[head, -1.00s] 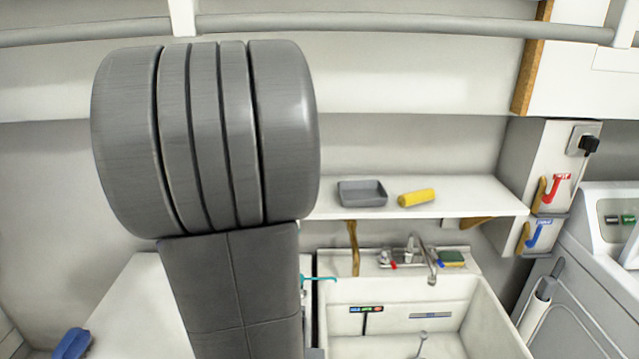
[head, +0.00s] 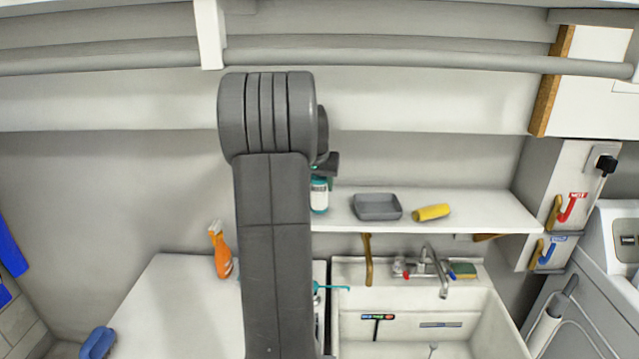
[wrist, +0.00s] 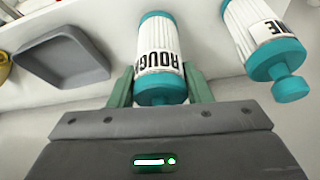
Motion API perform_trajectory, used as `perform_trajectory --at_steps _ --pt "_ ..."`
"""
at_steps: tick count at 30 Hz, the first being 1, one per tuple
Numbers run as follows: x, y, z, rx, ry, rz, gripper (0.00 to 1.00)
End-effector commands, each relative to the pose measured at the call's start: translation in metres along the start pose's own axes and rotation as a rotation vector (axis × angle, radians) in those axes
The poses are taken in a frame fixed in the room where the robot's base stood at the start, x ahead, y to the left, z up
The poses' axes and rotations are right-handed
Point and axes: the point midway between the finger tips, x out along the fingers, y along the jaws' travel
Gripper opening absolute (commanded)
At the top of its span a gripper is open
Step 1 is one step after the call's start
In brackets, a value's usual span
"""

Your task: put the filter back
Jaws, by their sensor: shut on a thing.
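My gripper (wrist: 160,92) is shut on a white ribbed filter (wrist: 158,45) with teal ends and the label "ROUGH", partly cut off. The green fingers close on either side of it. In the head view, a filter (head: 319,196) shows beside my arm at the left part of the shelf, apparently the held one; I cannot tell whether it touches the shelf. My gripper (head: 320,172) is mostly hidden there by my arm. A second similar filter (wrist: 250,30), its label ending in "NE", is to the right in the wrist view, apart from the held one.
Below are a sink (head: 500,325) with a tap (head: 436,268) and a counter (head: 185,300) with an orange spray bottle (head: 220,252). A rail (head: 420,58) runs overhead.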

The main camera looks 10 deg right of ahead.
Motion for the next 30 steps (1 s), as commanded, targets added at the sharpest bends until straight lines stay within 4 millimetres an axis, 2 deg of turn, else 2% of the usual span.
perform_trajectory --at_steps 1,6,16,17,20,30 --pt "0.001 0.000 -0.008 0.001 0.000 0.000 0.18" --pt "0.015 0.000 0.000 0.000 0.000 0.000 0.18" --pt "0.019 0.000 0.003 0.000 0.000 0.000 0.18" --pt "0.019 0.000 0.003 0.000 0.000 0.000 0.47" --pt "0.018 0.000 0.002 0.001 0.000 0.000 0.66" --pt "0.015 0.000 0.001 0.001 0.000 -0.001 0.66"
